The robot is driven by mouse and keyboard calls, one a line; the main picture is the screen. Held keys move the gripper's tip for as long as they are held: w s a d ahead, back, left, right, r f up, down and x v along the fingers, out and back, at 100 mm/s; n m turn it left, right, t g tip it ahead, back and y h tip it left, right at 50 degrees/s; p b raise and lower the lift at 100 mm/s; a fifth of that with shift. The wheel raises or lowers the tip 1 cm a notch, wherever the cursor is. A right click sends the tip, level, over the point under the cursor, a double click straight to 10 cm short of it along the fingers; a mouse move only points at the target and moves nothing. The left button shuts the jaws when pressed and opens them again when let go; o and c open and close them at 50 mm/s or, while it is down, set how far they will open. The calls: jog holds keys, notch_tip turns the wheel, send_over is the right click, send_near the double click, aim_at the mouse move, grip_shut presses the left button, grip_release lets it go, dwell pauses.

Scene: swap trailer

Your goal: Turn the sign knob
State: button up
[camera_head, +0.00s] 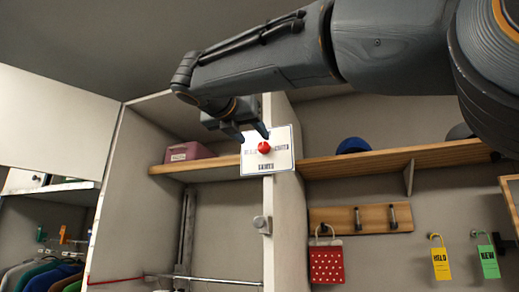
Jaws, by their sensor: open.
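The sign (283,161) is a white panel with dark lettering, fixed on the front edge of an upright partition near the middle of the head view. A round red knob (264,147) sits at its centre. My gripper (253,133) comes down from above, its dark fingers apart and empty, close to the top left of the sign. One fingertip appears very near the knob's upper side. I cannot tell whether it touches. The fingers and the arm hide part of the area above the sign.
A wooden shelf (400,159) runs right of the partition with a blue cap (353,145) on it. A pink box (189,152) sits on the left shelf. Below hang a red dotted bag (326,264), a yellow tag (441,263) and a green tag (488,261). Clothes (45,276) hang lower left.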

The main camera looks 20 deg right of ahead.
aim_at(263, 146)
jog(key=p+x, duration=0.1)
jog(key=x, duration=0.6)
jog(key=shift+s+d+p, duration=0.1)
jog(key=shift+d+p, duration=0.2)
jog(key=shift+f, duration=0.1)
jog(key=c, duration=1)
